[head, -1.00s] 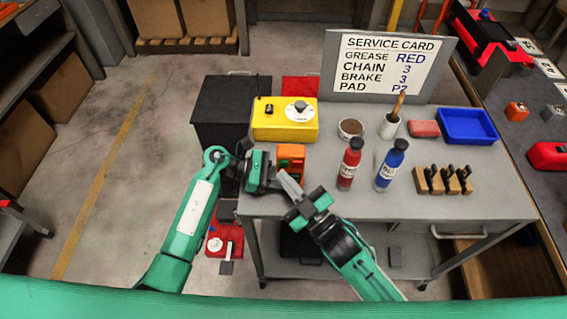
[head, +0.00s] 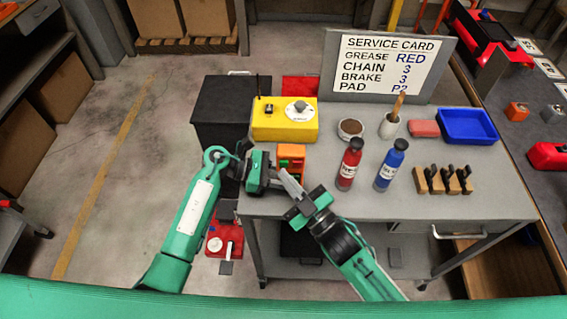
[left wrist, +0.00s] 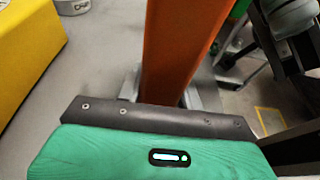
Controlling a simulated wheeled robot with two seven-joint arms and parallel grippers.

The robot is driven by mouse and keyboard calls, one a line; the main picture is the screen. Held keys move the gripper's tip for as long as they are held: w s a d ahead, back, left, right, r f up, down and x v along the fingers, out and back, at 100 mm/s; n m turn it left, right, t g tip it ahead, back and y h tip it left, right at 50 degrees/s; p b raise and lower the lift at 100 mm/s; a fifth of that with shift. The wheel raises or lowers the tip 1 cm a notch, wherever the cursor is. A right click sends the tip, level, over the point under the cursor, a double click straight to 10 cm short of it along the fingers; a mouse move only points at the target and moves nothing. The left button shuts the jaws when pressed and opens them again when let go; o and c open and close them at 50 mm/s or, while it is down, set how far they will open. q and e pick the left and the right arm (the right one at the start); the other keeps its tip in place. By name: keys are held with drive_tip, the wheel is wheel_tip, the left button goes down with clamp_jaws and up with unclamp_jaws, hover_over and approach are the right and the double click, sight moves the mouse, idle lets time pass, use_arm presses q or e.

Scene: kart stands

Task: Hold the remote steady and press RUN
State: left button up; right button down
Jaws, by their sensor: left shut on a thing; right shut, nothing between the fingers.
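The orange remote (head: 291,152) stands at the near left edge of the grey cart top, with green and dark parts on its face. It also fills the upper middle of the left wrist view (left wrist: 180,45). My left gripper (head: 272,181) is shut on the remote from the left, low on its body. My right gripper (head: 284,176) is shut and empty, its fingertips pointing at the remote's lower front. I cannot tell whether they touch it. The RUN lettering is too small to read.
A yellow box (head: 284,127) with a knob stands behind the remote. A red bottle (head: 348,168) and a blue bottle (head: 391,168) stand to its right. A service card (head: 390,62), blue tray (head: 467,127) and wooden block (head: 442,181) are farther off.

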drive_tip(key=shift+w+r, duration=0.1)
drive_tip(key=shift+w, duration=0.15)
